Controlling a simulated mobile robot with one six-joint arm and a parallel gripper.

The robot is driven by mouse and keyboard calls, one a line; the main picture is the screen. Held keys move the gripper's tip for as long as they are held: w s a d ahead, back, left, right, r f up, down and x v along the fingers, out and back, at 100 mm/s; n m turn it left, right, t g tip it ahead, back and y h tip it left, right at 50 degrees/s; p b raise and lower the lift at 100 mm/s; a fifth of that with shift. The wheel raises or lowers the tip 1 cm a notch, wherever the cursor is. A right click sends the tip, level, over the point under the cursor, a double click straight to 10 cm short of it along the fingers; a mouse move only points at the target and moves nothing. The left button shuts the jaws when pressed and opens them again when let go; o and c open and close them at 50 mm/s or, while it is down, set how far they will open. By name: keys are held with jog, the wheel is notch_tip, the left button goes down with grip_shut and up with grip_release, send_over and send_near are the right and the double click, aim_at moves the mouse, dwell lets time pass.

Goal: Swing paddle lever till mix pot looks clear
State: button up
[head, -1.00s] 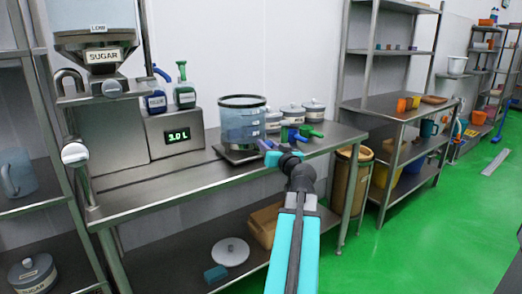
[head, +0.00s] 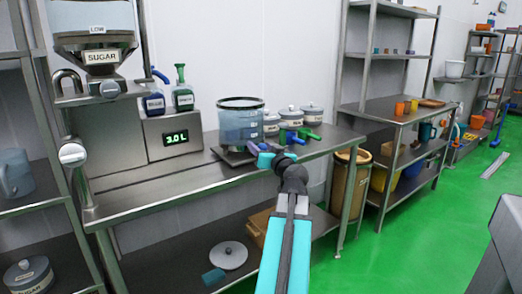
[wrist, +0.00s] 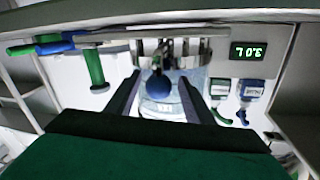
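The mix pot (head: 241,125) is a clear cylinder with a dark rim and bluish contents, standing on the steel bench; it also shows in the wrist view (wrist: 170,104). A blue ball knob (wrist: 158,88), which looks like the paddle lever's end, lies in front of the pot, between my two dark fingers in the picture. My gripper (wrist: 159,76) is open, with gaps on both sides of the knob; I cannot tell how deep the knob sits. In the head view my gripper (head: 267,157) is at the bench's front edge, right of the pot, and small.
Green (head: 308,133) and blue (head: 295,138) handles project right of the pot. Lidded canisters (head: 291,115) stand behind. Left are a 3.0 L display (head: 177,138), two bottles (head: 183,95) and the sugar hopper (head: 102,55). Green floor (head: 420,230) is open at right.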

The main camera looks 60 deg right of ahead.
jog(key=shift+s, duration=0.15)
jog(key=shift+s, duration=0.1)
jog(key=shift+s, duration=0.15)
jog(key=b+v, duration=0.1)
jog(key=v, duration=0.4)
jog(key=shift+s+a+f+b, duration=0.15)
jog(key=shift+s+a+b, duration=0.1)
jog(key=shift+b, duration=0.1)
jog(key=shift+s+a+b, duration=0.2)
jog(key=shift+s+b, duration=0.05)
jog(key=shift+b, duration=0.65)
jog(key=b+v, duration=0.1)
jog(key=b, duration=0.2)
jog(key=shift+s+a+b, duration=0.15)
jog(key=shift+s+b, duration=0.1)
jog(key=shift+b, duration=0.05)
